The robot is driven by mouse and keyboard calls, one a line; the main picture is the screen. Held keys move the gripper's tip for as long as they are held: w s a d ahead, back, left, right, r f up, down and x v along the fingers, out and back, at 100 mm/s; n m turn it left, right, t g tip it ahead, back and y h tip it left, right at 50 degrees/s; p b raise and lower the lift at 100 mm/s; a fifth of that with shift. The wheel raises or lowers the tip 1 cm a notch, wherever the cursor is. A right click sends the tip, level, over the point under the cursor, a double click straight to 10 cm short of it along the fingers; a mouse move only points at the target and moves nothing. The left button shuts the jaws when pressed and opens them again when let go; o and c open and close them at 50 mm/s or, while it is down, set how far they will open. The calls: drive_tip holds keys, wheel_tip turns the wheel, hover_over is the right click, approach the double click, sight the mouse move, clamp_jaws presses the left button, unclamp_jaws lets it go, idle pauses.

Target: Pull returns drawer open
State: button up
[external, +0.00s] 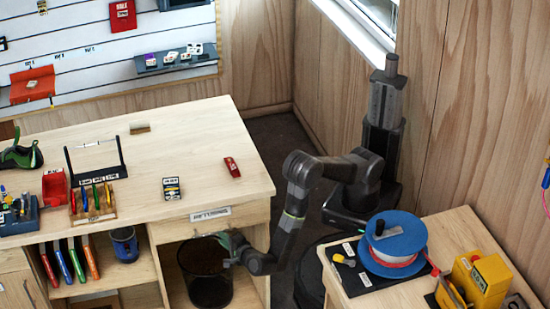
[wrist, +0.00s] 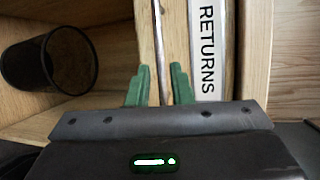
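The returns drawer (external: 178,231) is in the desk's right front, under the top, with a white RETURNS label (external: 210,214). In the external view its front looks flush with the desk. The label also shows large in the wrist view (wrist: 207,45). A thin metallic bar handle (wrist: 159,40) runs beside the label. My gripper (external: 226,240) is just in front of the drawer, low on its right side. In the wrist view its green fingers (wrist: 160,86) are apart, one on each side of the bar, with gaps visible. Whether they touch the drawer front is unclear.
A black mesh bin (external: 207,285) stands in the open bay below the drawer. The desk top (external: 205,130) holds small gear. A side table (external: 450,225) with a blue cable reel (external: 395,240) stands right of my arm. Floor shows between desk and wall.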

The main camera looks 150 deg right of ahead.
sight(215, 233)
drive_tip(key=x, duration=0.6)
drive_tip(key=shift+s+d, duration=0.1)
drive_tip(key=shift+d, duration=0.15)
clamp_jaws()
